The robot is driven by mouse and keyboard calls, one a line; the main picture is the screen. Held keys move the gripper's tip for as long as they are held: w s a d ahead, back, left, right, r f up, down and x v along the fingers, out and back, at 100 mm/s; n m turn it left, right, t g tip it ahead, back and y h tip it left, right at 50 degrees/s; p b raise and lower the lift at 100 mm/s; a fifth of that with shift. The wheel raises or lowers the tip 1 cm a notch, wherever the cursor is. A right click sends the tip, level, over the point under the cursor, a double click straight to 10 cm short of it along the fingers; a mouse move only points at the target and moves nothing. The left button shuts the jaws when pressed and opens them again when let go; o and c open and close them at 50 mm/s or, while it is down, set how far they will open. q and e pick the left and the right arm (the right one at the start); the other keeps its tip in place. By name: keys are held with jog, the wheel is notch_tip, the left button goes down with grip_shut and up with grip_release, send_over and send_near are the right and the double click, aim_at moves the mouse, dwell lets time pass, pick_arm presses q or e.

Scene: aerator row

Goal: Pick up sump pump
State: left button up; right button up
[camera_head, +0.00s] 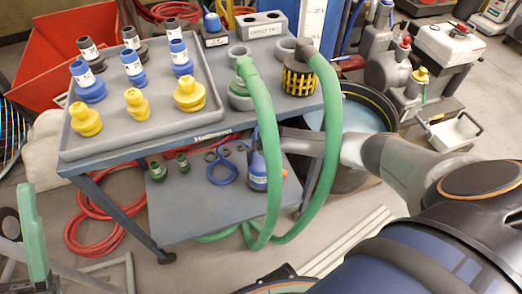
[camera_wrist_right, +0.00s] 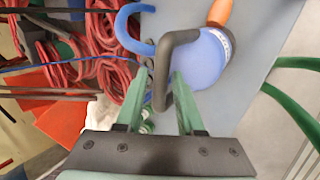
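The sump pump (camera_head: 258,170) is a blue rounded body with a pale label, standing on the lower shelf of the grey table. In the right wrist view its blue body (camera_wrist_right: 205,62) and dark bent handle (camera_wrist_right: 160,75) show close up, with an orange part behind. My right gripper (camera_wrist_right: 158,85) has its two green fingers apart, one on each side of the handle, with small gaps. In the head view that gripper is mostly hidden behind the green hoses, beside the pump under the tabletop.
Two green hoses (camera_head: 267,140) arch from the tabletop down in front of the pump. A grey tray (camera_head: 150,128) with yellow and blue fittings stands on the table. A blue cord and small green fittings (camera_head: 158,170) lie on the shelf. Red hose (camera_head: 95,235) coils on the floor.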

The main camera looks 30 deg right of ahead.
jog(key=b+x, duration=0.2)
jog(key=x, duration=0.1)
jog(key=shift+w+d+f, duration=0.1)
jog(key=shift+w+f, duration=0.05)
jog(key=shift+f, duration=0.25)
grip_shut()
dwell(1.1)
jog(key=shift+w+r, duration=0.15)
jog(key=shift+r, duration=0.1)
